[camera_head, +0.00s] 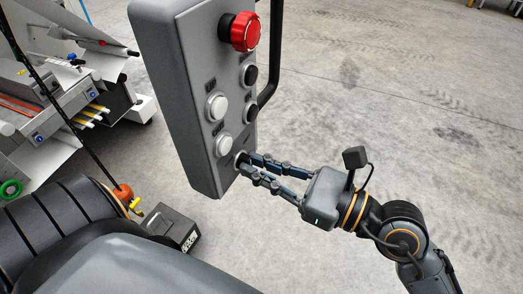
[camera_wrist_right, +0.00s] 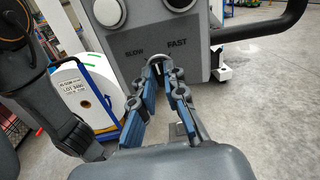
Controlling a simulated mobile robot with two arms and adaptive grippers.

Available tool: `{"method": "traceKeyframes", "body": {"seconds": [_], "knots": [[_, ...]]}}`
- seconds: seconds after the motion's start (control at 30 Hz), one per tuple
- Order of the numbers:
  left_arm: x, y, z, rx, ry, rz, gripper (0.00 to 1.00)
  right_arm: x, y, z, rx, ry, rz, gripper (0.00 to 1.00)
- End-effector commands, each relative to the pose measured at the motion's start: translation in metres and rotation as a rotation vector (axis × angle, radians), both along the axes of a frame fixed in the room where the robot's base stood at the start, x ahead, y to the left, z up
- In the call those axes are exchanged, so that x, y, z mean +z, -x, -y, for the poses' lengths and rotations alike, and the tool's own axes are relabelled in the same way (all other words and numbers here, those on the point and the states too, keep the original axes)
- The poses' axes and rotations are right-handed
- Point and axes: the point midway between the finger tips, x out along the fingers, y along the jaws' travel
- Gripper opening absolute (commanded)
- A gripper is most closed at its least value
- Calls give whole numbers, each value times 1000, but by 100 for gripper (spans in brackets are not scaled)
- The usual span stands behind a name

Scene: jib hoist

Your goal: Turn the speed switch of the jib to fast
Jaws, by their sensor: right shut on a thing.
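The grey control box (camera_head: 165,75) of the jib hangs in the upper middle of the head view. Its speed switch (camera_head: 240,158) sits low on the panel, below the white buttons. In the right wrist view the panel reads SLOW (camera_wrist_right: 133,52) on the left and FAST (camera_wrist_right: 177,44) on the right above the switch. My right gripper (camera_head: 250,168) reaches in from the right with its fingertips at the panel, shut on the switch; its fingers also show in the wrist view (camera_wrist_right: 160,75). The fingers mostly hide the knob, so its setting cannot be told. My left gripper is not in view.
On the box are a red stop button (camera_head: 245,32), white buttons (camera_head: 216,107), black buttons (camera_head: 249,75) and a black handle (camera_head: 272,55) along its right side. A machine with trays (camera_head: 60,110) stands at the left. The concrete floor on the right is clear.

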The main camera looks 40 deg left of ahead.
Motion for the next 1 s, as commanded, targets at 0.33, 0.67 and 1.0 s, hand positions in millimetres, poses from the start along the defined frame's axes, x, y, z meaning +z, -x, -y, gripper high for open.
{"method": "traceKeyframes", "body": {"seconds": [0.33,0.67,1.0], "knots": [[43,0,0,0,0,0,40,6,-1,0,-1,37,-332,0],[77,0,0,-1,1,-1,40,6,-1,0,-1,69,-619,0],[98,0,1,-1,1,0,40,3,-1,0,1,90,-809,0]]}}
